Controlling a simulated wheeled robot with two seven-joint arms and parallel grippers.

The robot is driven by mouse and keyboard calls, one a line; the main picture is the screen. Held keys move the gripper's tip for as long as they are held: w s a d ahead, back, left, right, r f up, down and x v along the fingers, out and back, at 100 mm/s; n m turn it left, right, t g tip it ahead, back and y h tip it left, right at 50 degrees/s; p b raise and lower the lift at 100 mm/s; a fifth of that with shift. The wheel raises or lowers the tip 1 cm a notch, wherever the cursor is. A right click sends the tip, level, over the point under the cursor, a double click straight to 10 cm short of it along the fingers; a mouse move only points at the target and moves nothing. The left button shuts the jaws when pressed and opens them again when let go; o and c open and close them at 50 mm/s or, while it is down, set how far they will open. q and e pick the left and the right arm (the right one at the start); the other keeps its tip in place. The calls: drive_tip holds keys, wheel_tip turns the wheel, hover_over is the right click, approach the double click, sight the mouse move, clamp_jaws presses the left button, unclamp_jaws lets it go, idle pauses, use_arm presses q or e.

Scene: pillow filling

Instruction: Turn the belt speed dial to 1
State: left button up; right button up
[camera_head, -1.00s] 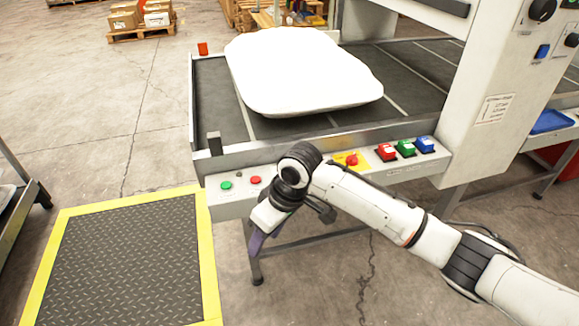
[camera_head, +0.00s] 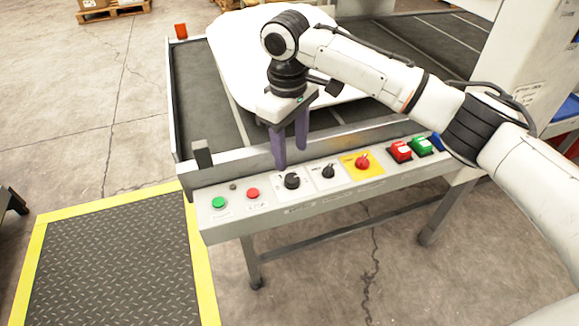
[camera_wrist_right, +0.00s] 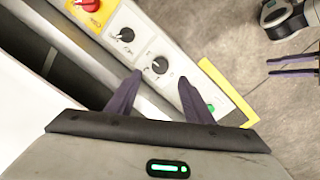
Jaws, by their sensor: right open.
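Two black dials sit on the pale control panel: a left dial (camera_head: 292,181) and a right dial (camera_head: 327,171). I cannot read their labels. My right gripper (camera_head: 290,157) is open and empty, pointing down just above and behind the left dial. In the right wrist view, the left dial (camera_wrist_right: 160,65) lies just beyond the gap between the purple fingers, apparently untouched, and the right dial (camera_wrist_right: 127,34) is farther off. What looks like my left gripper (camera_wrist_right: 292,65) shows at that view's right edge, fingers apart.
Green (camera_head: 219,203) and red (camera_head: 253,193) buttons flank the dials on the left. A red knob on a yellow plate (camera_head: 375,168) and several coloured switches are to the right. A white pillow (camera_head: 228,40) lies on the dark belt (camera_head: 195,85) behind my arm.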

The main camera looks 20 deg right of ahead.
sight(293, 178)
drive_tip(key=f+b, duration=0.1)
drive_tip(key=f, duration=0.7)
drive_tip(key=shift+d+f, duration=0.1)
drive_tip(key=shift+d, duration=0.1)
drive_tip(key=c, duration=1)
